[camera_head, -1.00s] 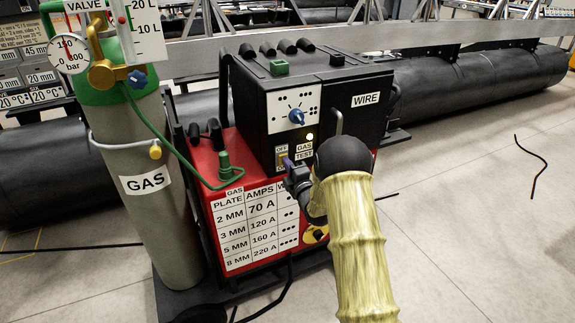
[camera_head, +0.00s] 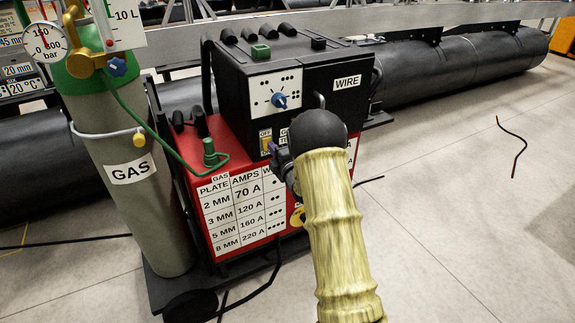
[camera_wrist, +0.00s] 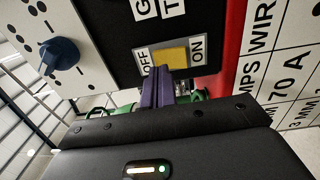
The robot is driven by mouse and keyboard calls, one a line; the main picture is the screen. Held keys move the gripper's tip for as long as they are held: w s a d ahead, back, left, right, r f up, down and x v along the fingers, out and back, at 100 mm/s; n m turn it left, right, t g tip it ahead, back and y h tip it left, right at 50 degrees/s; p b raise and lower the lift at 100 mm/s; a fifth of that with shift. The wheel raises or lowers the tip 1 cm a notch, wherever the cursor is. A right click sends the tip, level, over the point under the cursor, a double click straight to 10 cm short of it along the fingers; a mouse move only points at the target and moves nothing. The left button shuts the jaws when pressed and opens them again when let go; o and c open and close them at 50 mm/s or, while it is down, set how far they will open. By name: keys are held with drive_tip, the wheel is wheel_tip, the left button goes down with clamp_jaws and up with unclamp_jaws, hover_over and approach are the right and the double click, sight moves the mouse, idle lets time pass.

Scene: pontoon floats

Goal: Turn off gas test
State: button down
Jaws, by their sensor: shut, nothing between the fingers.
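The gas test switch is a yellow rocker (camera_wrist: 170,57) on a pale plate marked OFF and ON in the wrist view. It also shows on the black welder front in the head view (camera_head: 266,144). My gripper (camera_wrist: 158,84) is shut and empty, its purple fingertips right at the switch plate, by the OFF side. I cannot tell whether they touch the rocker. In the head view my gripper (camera_head: 273,149) is just right of the switch. My arm hides part of the GAS TEST label, and the lamp seen earlier beside it is hidden.
A blue knob (camera_wrist: 61,54) sits beside the switch on a dotted white dial. The grey-green gas cylinder (camera_head: 138,185) with its green hose stands left of the red welder base (camera_head: 230,148). A black cable (camera_head: 265,285) lies in front. Floor at right is mostly clear.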

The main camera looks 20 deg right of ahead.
drive_tip(key=s+d+r, duration=0.2)
drive_tip(key=s, duration=1)
drive_tip(key=s+a+f+m+g+h, duration=0.1)
drive_tip(key=s+a+m+g, duration=0.2)
drive_tip(key=s+m+g, duration=0.35)
drive_tip(key=s+a+f+m+g+h, duration=0.1)
drive_tip(key=s+a+f+m+g, duration=0.2)
drive_tip(key=s+m, duration=0.6)
drive_tip(key=s+a+m+g+h, duration=0.1)
drive_tip(key=s+a+m+g, duration=0.4)
drive_tip(key=s, duration=0.6)
wheel_tip(320, 180, up, 21)
drive_tip(key=d+g+p, duration=0.1)
drive_tip(key=d+p, duration=0.1)
drive_tip(key=p, duration=1.8)
drive_tip(key=shift+s+r+n+p, duration=0.15)
drive_tip(key=shift+n+p, duration=0.15)
drive_tip(key=shift+n, duration=0.05)
drive_tip(key=shift+d, duration=0.1)
